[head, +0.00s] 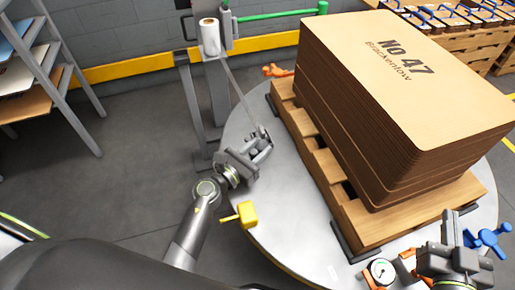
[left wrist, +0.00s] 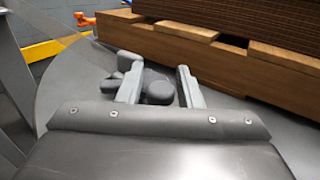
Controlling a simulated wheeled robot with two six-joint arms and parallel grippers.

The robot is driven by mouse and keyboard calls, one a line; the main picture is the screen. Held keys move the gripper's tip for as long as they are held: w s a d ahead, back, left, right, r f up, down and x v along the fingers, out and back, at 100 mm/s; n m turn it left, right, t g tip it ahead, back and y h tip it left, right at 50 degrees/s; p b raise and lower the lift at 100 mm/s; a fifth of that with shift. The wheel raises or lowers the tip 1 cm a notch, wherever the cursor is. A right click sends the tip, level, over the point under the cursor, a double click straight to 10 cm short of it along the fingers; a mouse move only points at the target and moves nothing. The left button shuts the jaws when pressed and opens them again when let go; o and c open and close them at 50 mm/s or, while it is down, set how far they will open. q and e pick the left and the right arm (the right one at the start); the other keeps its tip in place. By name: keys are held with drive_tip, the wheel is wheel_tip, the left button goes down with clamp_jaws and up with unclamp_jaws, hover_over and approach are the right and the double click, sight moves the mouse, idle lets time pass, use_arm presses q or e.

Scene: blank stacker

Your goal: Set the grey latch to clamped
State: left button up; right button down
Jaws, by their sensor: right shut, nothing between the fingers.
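The grey latch (left wrist: 158,92), a dark grey rounded piece, sits low on the round metal table beside the pallet. My left gripper (left wrist: 160,85) is open, with its two fingers apart on either side of the latch's rounded end. A gap shows between that end and the right finger. In the head view my left gripper (head: 262,149) is at the table's left edge and hides most of the latch. The latch's setting cannot be read. My right gripper (head: 449,226) is shut and empty at the lower right, above the front of the table.
A tall stack of cardboard blanks (head: 385,130) stands on a wooden pallet (head: 370,222). A yellow block with a handle (head: 248,213) is at the table's near left edge. A dial gauge (head: 381,271) and a blue knob (head: 487,241) are near my right gripper. An orange clamp (head: 279,71) is behind.

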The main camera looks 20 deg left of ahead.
use_arm(q)
clamp_jaws()
